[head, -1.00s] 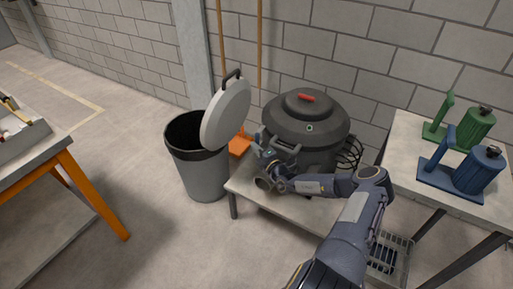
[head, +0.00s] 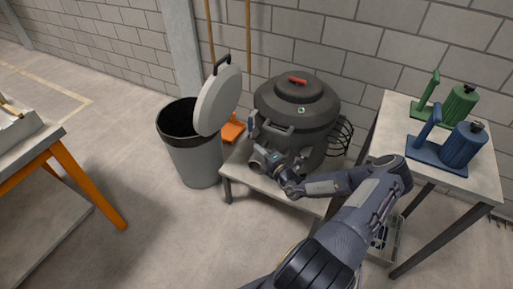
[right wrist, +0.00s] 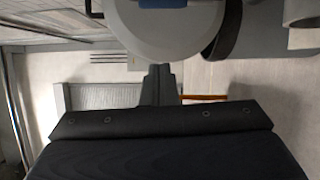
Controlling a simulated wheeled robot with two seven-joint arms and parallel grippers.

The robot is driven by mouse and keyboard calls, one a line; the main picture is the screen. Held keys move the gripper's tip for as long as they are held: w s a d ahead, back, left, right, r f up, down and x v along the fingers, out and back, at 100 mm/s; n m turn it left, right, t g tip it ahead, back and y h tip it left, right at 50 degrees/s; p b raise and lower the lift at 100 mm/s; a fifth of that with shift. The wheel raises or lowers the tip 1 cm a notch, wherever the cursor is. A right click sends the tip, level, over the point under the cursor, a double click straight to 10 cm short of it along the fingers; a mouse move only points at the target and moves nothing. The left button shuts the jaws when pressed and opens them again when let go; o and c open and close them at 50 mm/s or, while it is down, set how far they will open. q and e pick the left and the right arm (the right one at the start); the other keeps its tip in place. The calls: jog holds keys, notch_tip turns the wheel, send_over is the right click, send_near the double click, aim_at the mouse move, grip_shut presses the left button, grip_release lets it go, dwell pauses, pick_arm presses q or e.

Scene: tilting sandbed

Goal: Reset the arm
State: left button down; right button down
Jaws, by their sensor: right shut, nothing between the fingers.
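My right arm enters the head view from the lower right, bends at the elbow and reaches left in front of the dark round kiln-like drum (head: 318,115). My right gripper (head: 254,124) is beside the drum's left front, above the low table, and is small in this view. In the right wrist view its dark fingers (right wrist: 160,84) are together, with nothing held. My left gripper is in neither view.
A grey bin (head: 194,158) with its pale lid (head: 218,102) raised stands left of the low table (head: 240,178). A side table (head: 398,115) at right holds green (head: 459,103) and blue (head: 462,146) canister stands. An orange-legged workbench (head: 88,183) is at far left. Open floor lies between.

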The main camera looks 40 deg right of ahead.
jog(key=shift+r, duration=0.1)
dwell(0.4)
jog(key=s+a+r+n+g+y+p, duration=0.1)
jog(key=s+a+r+n+g+y, duration=0.1)
jog(key=a+r+n+g+y, duration=0.7)
jog(key=s+a+r+n+g+y+p, duration=0.15)
jog(key=a+r+n+y, duration=0.25)
jog(key=a+r+n, duration=1)
jog(key=s+a+r+n+g+h+p, duration=0.1)
jog(key=s+r+n+h, duration=0.2)
jog(key=s+n, duration=0.9)
jog(key=s+a+r+n+g+h+p, duration=0.1)
jog(key=s+r+n+h, duration=0.2)
jog(key=s+n, duration=0.9)
jog(key=n+h, duration=0.2)
jog(key=n, duration=0.3)
jog(key=shift+s+a+r+h, duration=0.2)
jog(key=shift+r+h, duration=0.1)
jog(key=shift+r, duration=0.1)
jog(key=shift+d, duration=0.1)
